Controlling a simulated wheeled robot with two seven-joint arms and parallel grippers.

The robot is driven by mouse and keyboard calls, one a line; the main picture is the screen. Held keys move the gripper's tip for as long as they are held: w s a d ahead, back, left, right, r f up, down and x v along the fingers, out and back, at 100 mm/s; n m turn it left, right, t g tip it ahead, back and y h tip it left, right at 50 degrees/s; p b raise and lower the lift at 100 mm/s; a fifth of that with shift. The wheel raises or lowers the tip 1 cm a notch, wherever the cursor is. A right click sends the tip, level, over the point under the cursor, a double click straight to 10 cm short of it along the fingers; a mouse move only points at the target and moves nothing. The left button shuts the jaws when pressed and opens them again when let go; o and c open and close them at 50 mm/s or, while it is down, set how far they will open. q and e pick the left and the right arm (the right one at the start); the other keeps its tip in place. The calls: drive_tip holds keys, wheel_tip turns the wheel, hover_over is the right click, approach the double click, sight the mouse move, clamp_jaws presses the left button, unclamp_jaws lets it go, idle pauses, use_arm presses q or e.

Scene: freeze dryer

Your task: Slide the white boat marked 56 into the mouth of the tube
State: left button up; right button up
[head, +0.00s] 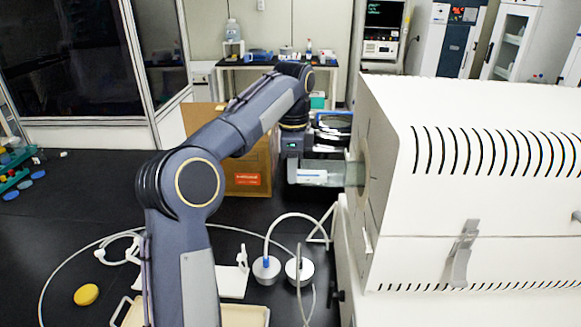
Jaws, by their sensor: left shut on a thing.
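My left arm reaches forward, and my left gripper (296,172) is beside the tube's open end. It is shut on the white boat (313,177), which lies level along the tube's line. A small marking shows on the boat's side, too small to read. The boat's right part appears to be within or just at the mouth of the clear glass tube (350,174); I cannot tell how far in. The tube sticks out of the left face of the white furnace (385,150). My right gripper is not in view.
A cardboard box (255,165) stands behind my left arm. Two round metal weights with hoses (266,268) sit below the tube on the dark bench, near a beige tray (245,315) and a yellow lid (86,294). The furnace fills the right side.

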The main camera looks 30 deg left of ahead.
use_arm(q)
drive_tip(key=o, duration=0.9)
drive_tip(key=shift+r, duration=0.15)
